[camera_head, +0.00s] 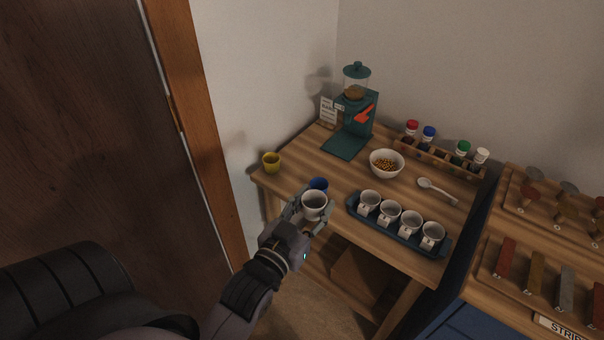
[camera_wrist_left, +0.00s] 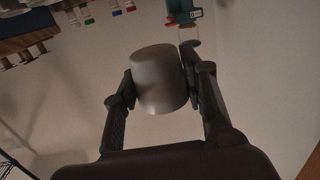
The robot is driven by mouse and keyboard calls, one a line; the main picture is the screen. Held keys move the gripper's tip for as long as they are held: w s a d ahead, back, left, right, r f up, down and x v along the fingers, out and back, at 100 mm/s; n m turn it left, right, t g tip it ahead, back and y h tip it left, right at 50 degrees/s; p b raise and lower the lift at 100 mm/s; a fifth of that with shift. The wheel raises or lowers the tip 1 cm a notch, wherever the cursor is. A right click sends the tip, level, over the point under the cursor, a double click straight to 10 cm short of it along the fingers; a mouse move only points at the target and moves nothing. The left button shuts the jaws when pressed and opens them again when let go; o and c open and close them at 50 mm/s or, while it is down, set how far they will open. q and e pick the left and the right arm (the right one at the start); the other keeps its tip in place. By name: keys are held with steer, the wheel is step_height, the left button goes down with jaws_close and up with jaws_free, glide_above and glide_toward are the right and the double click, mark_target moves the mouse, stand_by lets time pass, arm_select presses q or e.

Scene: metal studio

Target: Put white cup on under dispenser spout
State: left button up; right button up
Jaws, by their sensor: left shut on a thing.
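My left gripper (camera_head: 308,212) is shut on the white cup (camera_head: 315,204) and holds it at the table's front left edge. In the left wrist view the cup (camera_wrist_left: 158,78) sits between the two fingers of my left gripper (camera_wrist_left: 160,85) and appears upside down, as does the whole scene. The teal dispenser (camera_head: 355,115) stands at the back of the table, with a clear hopper on top, a red-orange lever and a flat teal base plate (camera_head: 345,147) in front. Its spout is too small to make out. My right gripper is not in view.
A blue cup (camera_head: 318,184) stands just behind the held cup, and a yellow cup (camera_head: 271,161) at the left corner. A bowl (camera_head: 386,164), a spoon (camera_head: 437,190) and a blue tray (camera_head: 400,232) of several cups lie to the right. A jar rack (camera_head: 440,157) stands behind.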

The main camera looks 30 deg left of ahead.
arm_select(q)
steer(key=w+a+r+n+y, duration=0.1)
steer(key=w+a+r+y, duration=0.1)
steer(key=w+a, duration=0.7)
step_height(320, 180, up, 5)
steer(key=n+y, duration=0.2)
glide_above(297, 179)
steer(key=shift+s+f+g, duration=0.1)
steer(key=shift+g, duration=0.3)
step_height(297, 179, down, 18)
steer(key=shift+b, duration=0.85)
steer(key=shift+f, duration=0.85)
steer(key=o, duration=0.8)
